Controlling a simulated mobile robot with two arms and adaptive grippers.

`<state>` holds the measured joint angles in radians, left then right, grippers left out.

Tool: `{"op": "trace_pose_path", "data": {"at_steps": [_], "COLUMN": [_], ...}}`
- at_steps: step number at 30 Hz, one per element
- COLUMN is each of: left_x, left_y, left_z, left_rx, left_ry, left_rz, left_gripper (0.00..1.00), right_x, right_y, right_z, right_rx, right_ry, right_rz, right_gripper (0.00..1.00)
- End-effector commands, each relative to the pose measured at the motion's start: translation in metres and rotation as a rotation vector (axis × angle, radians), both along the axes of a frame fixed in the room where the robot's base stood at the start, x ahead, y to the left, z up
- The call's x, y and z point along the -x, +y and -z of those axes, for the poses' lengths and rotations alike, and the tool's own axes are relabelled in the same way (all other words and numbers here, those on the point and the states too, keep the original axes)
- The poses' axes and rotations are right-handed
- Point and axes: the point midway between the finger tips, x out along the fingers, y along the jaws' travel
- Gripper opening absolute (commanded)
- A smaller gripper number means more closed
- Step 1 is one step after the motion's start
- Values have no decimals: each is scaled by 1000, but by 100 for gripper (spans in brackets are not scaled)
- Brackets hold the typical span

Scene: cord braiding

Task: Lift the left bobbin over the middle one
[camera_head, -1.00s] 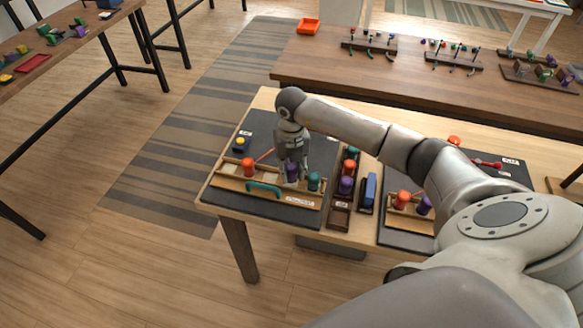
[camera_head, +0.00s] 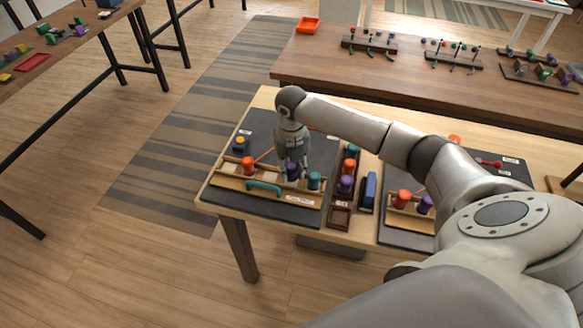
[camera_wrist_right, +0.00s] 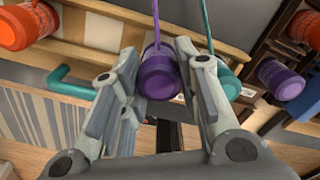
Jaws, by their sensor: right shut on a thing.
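A wooden braiding stand (camera_head: 228,183) with a teal handle (camera_head: 263,187) sits on the dark mat. At its left is an orange-red bobbin (camera_head: 248,166), also at the upper left of the right wrist view (camera_wrist_right: 24,24). A purple bobbin (camera_head: 292,172) is in the middle place and a teal bobbin (camera_head: 314,181) is close at its right. My right gripper (camera_head: 290,163) reaches down from above, shut on the purple bobbin, which shows between its fingers in the right wrist view (camera_wrist_right: 163,76). Cords run up from the purple and teal bobbins there. My left gripper is out of view.
A dark tray (camera_head: 339,216) with orange, teal and purple spare bobbins stands right of the stand, beside a blue block (camera_head: 369,189). A yellow-topped button (camera_head: 240,142) is at the mat's back left. A second stand (camera_head: 405,214) with bobbins is further right.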

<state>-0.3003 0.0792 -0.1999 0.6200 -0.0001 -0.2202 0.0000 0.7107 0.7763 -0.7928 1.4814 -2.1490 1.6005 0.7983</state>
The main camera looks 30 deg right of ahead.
Motion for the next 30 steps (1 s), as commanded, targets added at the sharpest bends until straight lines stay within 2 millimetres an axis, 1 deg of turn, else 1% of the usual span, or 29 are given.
{"op": "trace_pose_path", "data": {"at_steps": [17,30], "left_x": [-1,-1], "left_y": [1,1], "left_z": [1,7], "left_rx": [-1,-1], "left_ry": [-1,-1], "left_rz": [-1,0], "left_gripper": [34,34], "right_x": [0,0], "right_y": [0,0], "right_z": [0,8], "right_rx": [0,0], "right_ry": [0,0], "right_rz": [0,0], "right_gripper": [6,6]}}
